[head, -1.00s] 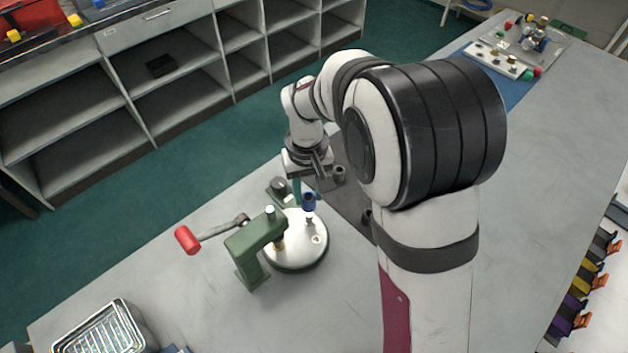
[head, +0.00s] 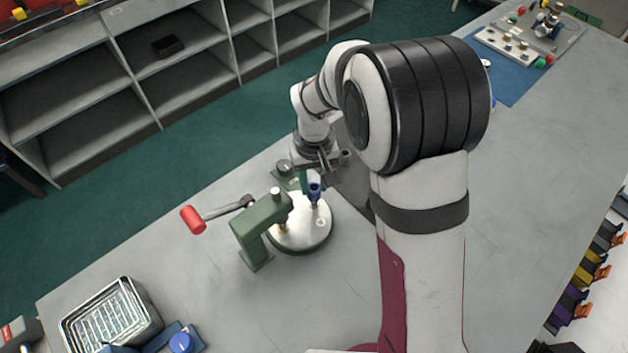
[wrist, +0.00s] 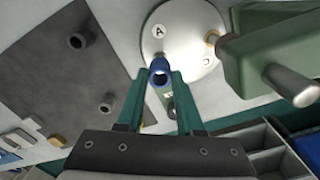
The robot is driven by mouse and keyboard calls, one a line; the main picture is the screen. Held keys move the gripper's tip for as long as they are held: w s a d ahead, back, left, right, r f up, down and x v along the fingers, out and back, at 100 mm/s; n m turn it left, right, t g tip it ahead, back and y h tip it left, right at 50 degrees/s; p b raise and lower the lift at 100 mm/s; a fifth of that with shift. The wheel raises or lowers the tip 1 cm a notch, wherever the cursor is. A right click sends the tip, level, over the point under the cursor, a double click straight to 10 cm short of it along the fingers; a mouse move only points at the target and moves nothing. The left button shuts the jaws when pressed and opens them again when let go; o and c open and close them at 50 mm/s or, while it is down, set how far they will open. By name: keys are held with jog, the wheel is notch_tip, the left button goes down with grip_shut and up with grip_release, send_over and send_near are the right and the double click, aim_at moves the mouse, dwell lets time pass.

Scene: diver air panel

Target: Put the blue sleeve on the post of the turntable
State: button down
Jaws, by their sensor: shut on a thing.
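My gripper (wrist: 160,78) is shut on the blue sleeve (wrist: 159,66), held between the tips of its two green fingers. In the head view the sleeve (head: 314,191) is over the far right part of the white round turntable (head: 300,236). A small pale post (head: 316,204) shows just below the sleeve there. I cannot tell whether the sleeve is around its top or just above it. In the wrist view the turntable (wrist: 182,18) bears a letter A label, and the sleeve hides what lies directly beneath it.
A green press (head: 260,222) with a red-handled lever (head: 193,219) overhangs the turntable's left side. A dark plate (wrist: 55,70) with two upright dark cylinders lies beside it. A metal tray (head: 110,315) stands at the front left.

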jog(key=shift+f, duration=0.2)
dwell(0.5)
jog(key=shift+f, duration=0.35)
jog(key=shift+f, duration=0.9)
dwell(0.6)
jog(key=shift+c, duration=0.3)
grip_release()
dwell(0.3)
dwell(0.4)
notch_tip(320, 180, up, 8)
jog(key=shift+f, duration=0.2)
dwell(0.4)
